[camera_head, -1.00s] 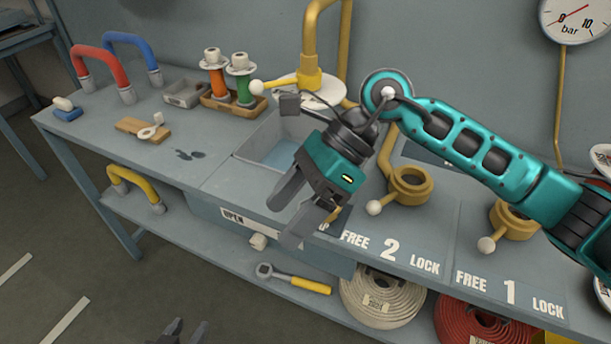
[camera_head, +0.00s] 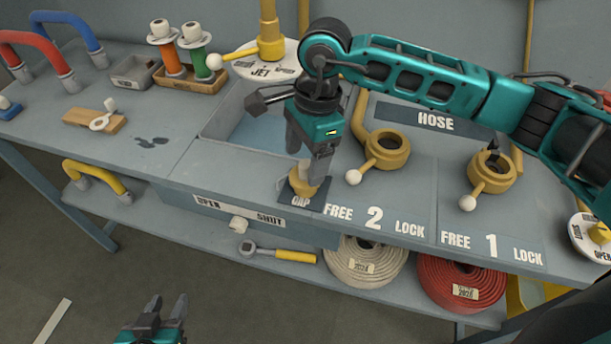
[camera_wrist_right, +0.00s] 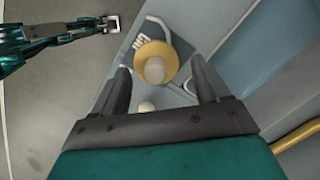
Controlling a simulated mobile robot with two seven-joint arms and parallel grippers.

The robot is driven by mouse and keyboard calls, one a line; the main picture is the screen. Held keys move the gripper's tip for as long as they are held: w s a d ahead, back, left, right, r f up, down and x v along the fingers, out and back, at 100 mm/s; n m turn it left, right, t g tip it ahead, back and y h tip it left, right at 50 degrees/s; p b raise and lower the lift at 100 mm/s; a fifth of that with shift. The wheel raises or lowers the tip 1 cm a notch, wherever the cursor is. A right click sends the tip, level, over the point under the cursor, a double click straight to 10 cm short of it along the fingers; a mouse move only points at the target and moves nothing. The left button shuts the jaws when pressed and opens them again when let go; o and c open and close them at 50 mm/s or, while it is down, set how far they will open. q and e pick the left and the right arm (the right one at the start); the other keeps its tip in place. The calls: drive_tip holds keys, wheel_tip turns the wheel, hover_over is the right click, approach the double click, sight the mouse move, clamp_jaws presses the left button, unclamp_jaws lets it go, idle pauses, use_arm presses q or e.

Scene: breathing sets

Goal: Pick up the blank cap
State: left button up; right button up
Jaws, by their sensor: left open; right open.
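The blank cap (camera_head: 301,184) is a small brass-yellow piece with a pale knob. It stands on the dark plate marked CAP (camera_head: 318,201) at the front of the bench. In the right wrist view the cap (camera_wrist_right: 141,49) shows as a yellow disc under a round knob. My right gripper (camera_head: 305,163) is open, fingers pointing down just above and around the cap, partly hiding it. In the right wrist view the cap appears between the fingertips (camera_wrist_right: 160,70); I cannot tell whether they touch it. My left gripper (camera_head: 167,308) is open and empty, low in front of the bench.
The sink basin (camera_head: 212,122) lies behind the cap. Brass hose fitting 2 (camera_head: 388,150) stands to its right, with a white-knobbed lever. A yellow-handled wrench (camera_head: 281,253) and hose rolls (camera_head: 357,262) lie on the lower shelf.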

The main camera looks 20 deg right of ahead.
sight(304, 176)
drive_tip(key=f, duration=0.3)
drive_tip(key=shift+s+a+f, duration=0.1)
drive_tip(key=shift+s+f, duration=0.3)
drive_tip(key=shift+a+f, duration=0.1)
drive_tip(key=shift+f, duration=0.4)
drive_tip(key=c, duration=1.3)
drive_tip(key=shift+o, duration=0.2)
drive_tip(key=shift+r, duration=0.1)
